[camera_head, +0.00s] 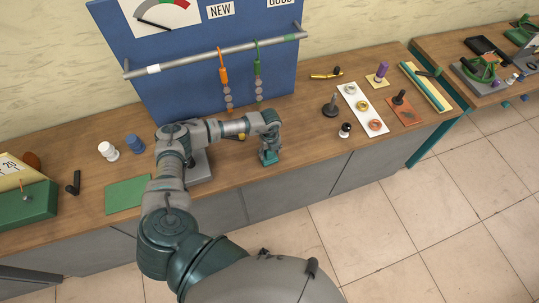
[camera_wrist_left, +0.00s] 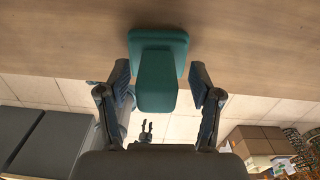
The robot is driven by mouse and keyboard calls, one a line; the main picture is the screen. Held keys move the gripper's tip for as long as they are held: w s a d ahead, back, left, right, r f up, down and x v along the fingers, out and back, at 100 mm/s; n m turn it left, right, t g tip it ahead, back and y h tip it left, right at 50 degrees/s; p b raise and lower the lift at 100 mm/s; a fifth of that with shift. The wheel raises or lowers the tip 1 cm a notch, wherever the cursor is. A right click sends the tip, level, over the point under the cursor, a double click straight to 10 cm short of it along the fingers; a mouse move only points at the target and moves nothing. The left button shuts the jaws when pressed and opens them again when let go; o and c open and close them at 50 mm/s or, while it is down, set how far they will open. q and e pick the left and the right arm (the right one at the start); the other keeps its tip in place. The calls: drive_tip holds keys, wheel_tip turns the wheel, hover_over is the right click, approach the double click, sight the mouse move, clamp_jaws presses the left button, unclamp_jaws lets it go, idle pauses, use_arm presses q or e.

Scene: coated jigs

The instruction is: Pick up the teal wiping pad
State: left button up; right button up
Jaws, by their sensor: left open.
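The teal wiping pad (camera_head: 268,157) stands near the front edge of the wooden bench in the head view. In the left wrist view the pad (camera_wrist_left: 158,75) shows a wide base and a narrower raised block. My left gripper (camera_head: 270,146) is over the pad, partly hidden by its own wrist. In the left wrist view my left gripper (camera_wrist_left: 159,82) is open, with one finger on each side of the block and visible gaps. A small dark two-pronged shape (camera_wrist_left: 147,130) farther off may be my right gripper, too small to judge.
A grey block (camera_head: 199,168) lies behind my left forearm. A green mat (camera_head: 127,195) is at left. A blue board (camera_head: 200,75) with a rail (camera_head: 220,52) stands behind. A white strip with rings (camera_head: 351,91) and a black-knobbed piece (camera_head: 345,130) lie right of the pad.

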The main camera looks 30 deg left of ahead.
use_arm(q)
drive_tip(key=shift+f, duration=0.25)
drive_tip(key=shift+a, duration=0.3)
clamp_jaws()
drive_tip(key=shift+d, duration=0.2)
drive_tip(key=shift+r, duration=0.55)
wheel_tip(320, 180, up, 2)
drive_tip(key=shift+a+r+b, duration=0.1)
drive_tip(key=shift+b, duration=0.35)
drive_tip(key=s+d+r+b, duration=0.1)
drive_tip(key=s+d+b, duration=0.1)
drive_tip(key=s+d, duration=0.9)
drive_tip(key=shift+d+r, duration=0.3)
drive_tip(key=shift+r, duration=0.1)
drive_tip(key=shift+s, duration=0.1)
